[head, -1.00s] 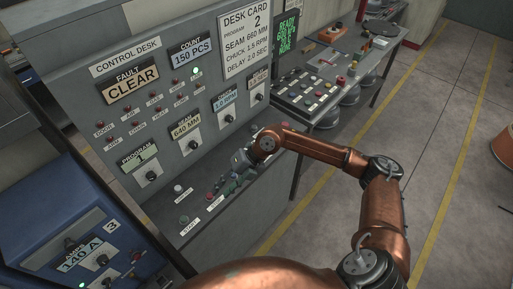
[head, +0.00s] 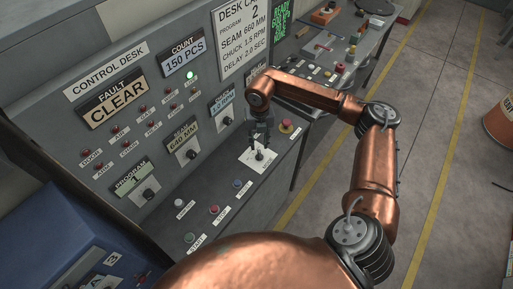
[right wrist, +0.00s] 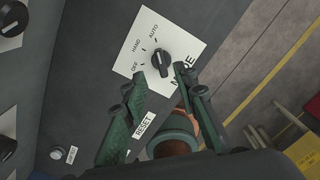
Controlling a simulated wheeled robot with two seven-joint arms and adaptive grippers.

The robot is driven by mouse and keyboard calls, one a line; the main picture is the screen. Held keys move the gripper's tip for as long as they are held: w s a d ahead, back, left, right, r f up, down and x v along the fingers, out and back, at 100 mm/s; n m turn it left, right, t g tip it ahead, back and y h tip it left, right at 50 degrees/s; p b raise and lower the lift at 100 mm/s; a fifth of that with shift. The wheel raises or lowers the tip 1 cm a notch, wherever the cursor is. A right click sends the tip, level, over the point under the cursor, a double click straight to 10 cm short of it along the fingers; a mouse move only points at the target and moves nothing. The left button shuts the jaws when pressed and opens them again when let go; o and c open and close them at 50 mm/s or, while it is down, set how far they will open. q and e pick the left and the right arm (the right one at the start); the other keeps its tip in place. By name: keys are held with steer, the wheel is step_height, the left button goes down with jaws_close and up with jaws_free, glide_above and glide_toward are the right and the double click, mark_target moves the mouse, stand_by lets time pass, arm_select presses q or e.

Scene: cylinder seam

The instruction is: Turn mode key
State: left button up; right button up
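The mode key is a black knob (head: 259,155) on a white plate (head: 247,162) on the desk's sloping lower panel. In the right wrist view the knob (right wrist: 161,63) shows near the plate's middle, with the labels OFF, HAND and AUTO around it. I cannot tell surely which label it points at. My right gripper (head: 261,137) points down just above the knob. In the right wrist view its two dark green fingers (right wrist: 154,80) are apart, with nothing between the tips, and the knob lies just beyond them. My left gripper is not in view.
A red mushroom button (head: 287,126) sits close to the right of the plate. A blue button (head: 237,184), a red stop button (head: 214,209) and a green start button (head: 190,237) lie to the left. The upright control desk face (head: 165,115) with dials rises behind.

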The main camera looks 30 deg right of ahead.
mark_target(260, 153)
step_height(260, 153, down, 5)
steer(key=shift+s, duration=0.15)
steer(key=shift+f, duration=0.4)
jaws_close()
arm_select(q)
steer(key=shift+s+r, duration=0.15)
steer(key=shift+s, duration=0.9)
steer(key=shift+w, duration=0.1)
